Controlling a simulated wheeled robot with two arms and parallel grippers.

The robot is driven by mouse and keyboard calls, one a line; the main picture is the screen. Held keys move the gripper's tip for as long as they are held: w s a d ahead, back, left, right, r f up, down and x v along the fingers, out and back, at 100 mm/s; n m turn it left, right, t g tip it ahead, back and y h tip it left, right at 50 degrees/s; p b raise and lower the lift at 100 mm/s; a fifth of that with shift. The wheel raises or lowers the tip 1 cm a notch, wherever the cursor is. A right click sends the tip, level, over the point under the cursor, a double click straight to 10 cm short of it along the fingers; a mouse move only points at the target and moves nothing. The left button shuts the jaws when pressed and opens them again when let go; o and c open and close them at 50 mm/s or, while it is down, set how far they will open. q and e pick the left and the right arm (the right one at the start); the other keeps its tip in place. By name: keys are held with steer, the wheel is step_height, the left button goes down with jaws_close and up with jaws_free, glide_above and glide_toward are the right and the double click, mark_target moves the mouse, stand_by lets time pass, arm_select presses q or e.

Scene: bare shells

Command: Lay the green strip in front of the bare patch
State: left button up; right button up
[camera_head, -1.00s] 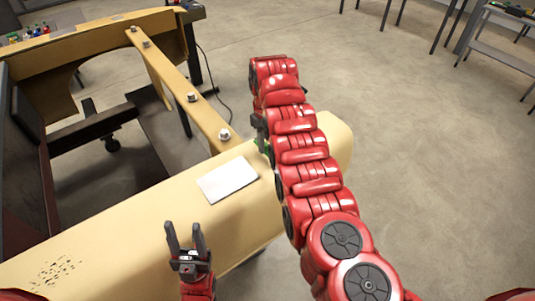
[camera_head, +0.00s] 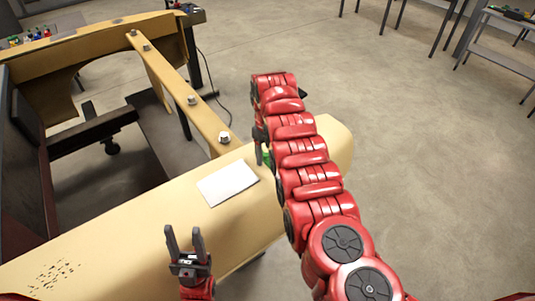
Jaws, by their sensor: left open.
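A green strip (camera_head: 267,155) shows only as a small piece beside my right gripper (camera_head: 259,150), just beyond the white rectangle's upper right corner. My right arm hides most of the strip and most of that gripper, so I cannot see whether its fingers are closed on the strip. A flat white rectangle (camera_head: 228,183) lies on the yellow shell (camera_head: 120,235); I cannot tell whether it is the bare patch. A dark speckled area (camera_head: 53,279) marks the shell at lower left. My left gripper (camera_head: 185,241) is open and empty, fingers up, before the shell's near side.
A yellow crossbar (camera_head: 175,80) with bolts joins the near shell to a far yellow one (camera_head: 100,32). A dark frame (camera_head: 90,130) stands between them. Small coloured items (camera_head: 30,36) sit at upper left. Open floor (camera_head: 430,170) lies to the right.

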mark_target(267, 155)
steer(key=shift+r, duration=0.45)
step_height(267, 155, up, 5)
steer(key=b, duration=0.2)
steer(key=shift+f+b, duration=0.1)
steer(key=shift+b, duration=0.3)
step_height(267, 155, up, 7)
steer(key=p, duration=0.3)
steer(key=shift+f+p, duration=0.15)
steer(key=shift+p, duration=0.2)
steer(key=shift+f, duration=0.1)
